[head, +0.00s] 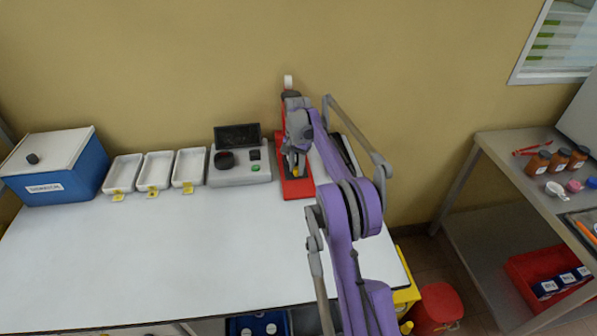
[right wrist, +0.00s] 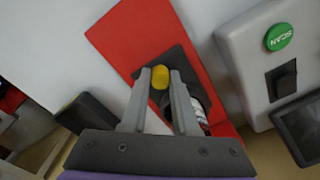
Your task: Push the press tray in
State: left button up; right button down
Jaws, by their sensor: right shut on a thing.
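The red press (head: 281,165) stands at the back of the white table, partly hidden behind my right arm. In the right wrist view, its red base (right wrist: 135,40) carries a dark grey tray part (right wrist: 182,62). A yellow knob (right wrist: 160,77) sits at the tray part's front, between my right fingertips. My right gripper (right wrist: 160,80) is shut on the yellow knob. In the head view, this gripper (head: 294,165) is over the press base, and the knob is mostly covered. How far the tray sits in the press is hard to tell. My left gripper is not in view.
A grey scanner (head: 238,174) with a green button stands just left of the press. Several white trays (head: 154,172) with yellow tags and a blue box (head: 62,172) stand further left. The table front (head: 170,260) is clear. A side bench (head: 505,150) with bottles is at right.

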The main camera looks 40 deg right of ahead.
jog(key=shift+w+d, duration=0.15)
jog(key=shift+w, duration=0.15)
jog(key=shift+s, duration=0.1)
jog(key=c, duration=0.7)
grip_release()
jog(key=shift+o, duration=0.2)
notch_tip(320, 180, up, 11)
jog(key=p, duration=0.1)
jog(key=shift+s+f, duration=0.1)
jog(key=shift+s, duration=0.05)
